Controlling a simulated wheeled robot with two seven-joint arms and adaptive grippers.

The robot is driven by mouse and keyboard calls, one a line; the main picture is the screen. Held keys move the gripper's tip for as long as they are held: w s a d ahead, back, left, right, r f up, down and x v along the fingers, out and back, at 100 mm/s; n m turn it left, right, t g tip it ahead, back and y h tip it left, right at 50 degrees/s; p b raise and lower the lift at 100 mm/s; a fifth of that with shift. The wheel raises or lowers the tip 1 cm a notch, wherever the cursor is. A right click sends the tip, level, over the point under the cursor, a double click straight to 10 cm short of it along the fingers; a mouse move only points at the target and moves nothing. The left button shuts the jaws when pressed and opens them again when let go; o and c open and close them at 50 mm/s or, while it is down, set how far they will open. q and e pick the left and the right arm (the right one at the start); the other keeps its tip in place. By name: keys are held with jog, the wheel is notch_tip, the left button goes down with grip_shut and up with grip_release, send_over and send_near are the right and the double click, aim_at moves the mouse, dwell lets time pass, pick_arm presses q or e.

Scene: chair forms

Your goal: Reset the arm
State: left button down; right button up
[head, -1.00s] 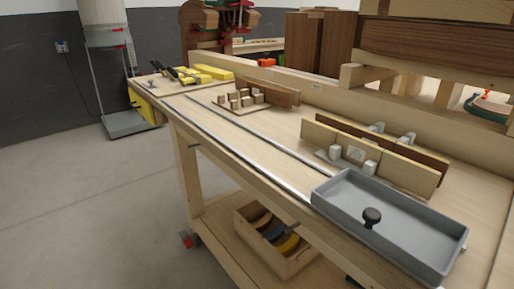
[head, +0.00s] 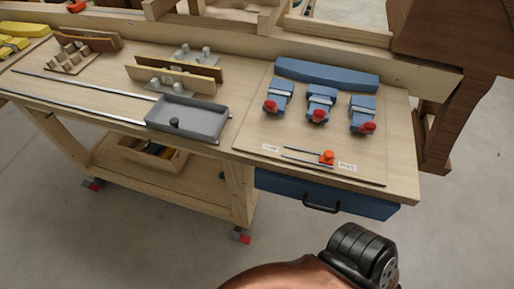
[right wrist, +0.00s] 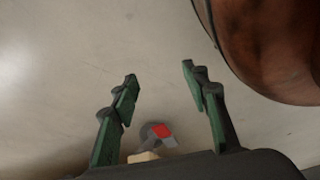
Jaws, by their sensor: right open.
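My right gripper (right wrist: 159,73) shows in the right wrist view. Its two green and black fingers are spread apart with nothing between them, and bare grey floor lies beyond. In the head view, a copper-coloured arm of mine with a black ribbed joint (head: 360,255) comes in at the bottom, in front of the bench; no gripper shows there. My left gripper is in neither view now.
The wooden workbench (head: 250,150) carries a grey tray (head: 190,122), several blue clamps with red knobs, and wooden forms (head: 175,80). A blue drawer (head: 345,200) hangs under its right end. A red and grey caster (right wrist: 160,134) lies low between the fingers' bases. Open floor is in front.

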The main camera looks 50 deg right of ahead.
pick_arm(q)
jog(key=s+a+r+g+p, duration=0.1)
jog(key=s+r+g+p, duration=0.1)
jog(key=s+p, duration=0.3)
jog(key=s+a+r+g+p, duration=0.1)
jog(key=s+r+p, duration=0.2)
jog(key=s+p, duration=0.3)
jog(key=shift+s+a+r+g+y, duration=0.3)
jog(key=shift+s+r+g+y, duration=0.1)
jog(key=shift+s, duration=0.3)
pick_arm(e)
jog(key=s+d+r+g, duration=0.1)
jog(key=s+r+g, duration=0.1)
jog(key=s, duration=0.4)
jog(key=s+d+r+g, duration=0.1)
jog(key=s+d+r, duration=0.1)
jog(key=s, duration=0.4)
jog(key=shift+s+r+g+h, duration=0.15)
jog(key=shift+r+g+h, duration=0.25)
jog(key=shift+r, duration=0.45)
